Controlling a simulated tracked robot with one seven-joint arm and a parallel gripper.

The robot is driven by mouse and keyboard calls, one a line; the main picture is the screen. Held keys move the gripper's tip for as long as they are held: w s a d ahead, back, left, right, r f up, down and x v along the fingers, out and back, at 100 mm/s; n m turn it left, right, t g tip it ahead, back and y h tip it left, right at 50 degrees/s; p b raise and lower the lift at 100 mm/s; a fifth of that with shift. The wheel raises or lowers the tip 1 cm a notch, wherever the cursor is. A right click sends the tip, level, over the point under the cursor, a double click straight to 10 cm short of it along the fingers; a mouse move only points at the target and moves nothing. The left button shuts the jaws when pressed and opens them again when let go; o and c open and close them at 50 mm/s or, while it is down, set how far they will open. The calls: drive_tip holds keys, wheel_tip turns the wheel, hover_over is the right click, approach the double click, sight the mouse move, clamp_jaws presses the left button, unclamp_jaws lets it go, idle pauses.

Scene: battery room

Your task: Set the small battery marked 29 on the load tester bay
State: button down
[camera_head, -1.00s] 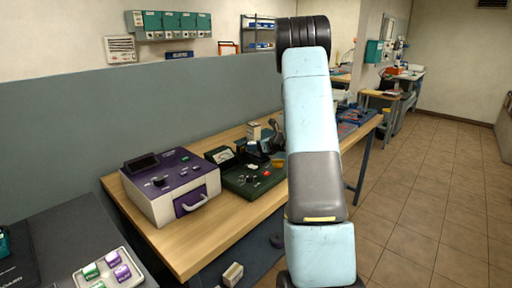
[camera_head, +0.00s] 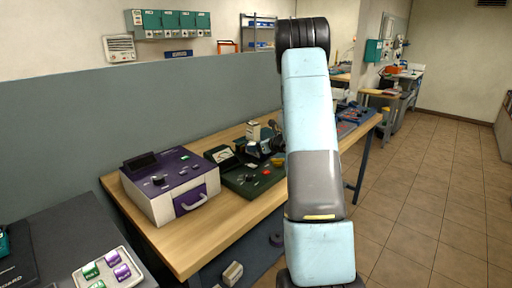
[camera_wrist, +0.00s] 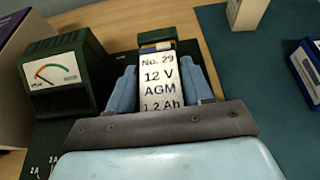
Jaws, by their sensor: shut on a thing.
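The small battery marked No. 29 (camera_wrist: 160,75), with a white 12 V AGM label, is between the two blue-grey fingers of my gripper (camera_wrist: 162,82) in the wrist view. My gripper is shut on it. The load tester is a dark green unit (camera_head: 236,180) on the wooden bench, with a meter (camera_wrist: 55,78) left of the battery in the wrist view. The battery is over or at the tester's green base. I cannot tell whether it touches the bay, which is hidden beneath the battery and gripper.
A purple and white case (camera_head: 172,186) stands left of the tester on the wooden bench (camera_head: 215,232). A cream box (camera_head: 253,131) stands behind the tester. A blue-and-white box (camera_wrist: 306,62) is at the wrist view's right. Bare teal mat (camera_wrist: 275,90) lies between.

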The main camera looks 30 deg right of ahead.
drive_tip(key=c, duration=0.7)
unclamp_jaws()
drive_tip(key=shift+c, duration=0.2)
drive_tip(key=shift+v, duration=5.55)
drive_tip(key=s+a+r+n+g+y, duration=0.1)
drive_tip(key=s+a+r+n+g, duration=0.1)
drive_tip(key=s+a+r+n, duration=0.45)
drive_tip(key=s+a+r+n+g+y, duration=0.15)
drive_tip(key=a+n, duration=0.25)
drive_tip(key=a, duration=0.6)
drive_tip(key=s+a+r+n+g+y, duration=0.1)
drive_tip(key=s+a+r+n+g, duration=0.2)
drive_tip(key=s+a+r+n, duration=0.35)
drive_tip(key=s+a+r+n+h, duration=0.2)
drive_tip(key=s+n+h, duration=0.2)
drive_tip(key=s+n, duration=0.3)
drive_tip(key=s+a+r+n+h, duration=0.2)
drive_tip(key=s+n, duration=0.6)
drive_tip(key=s, duration=0.6)
drive_tip(key=shift+a+h, duration=0.45)
drive_tip(key=shift+h, duration=0.6)
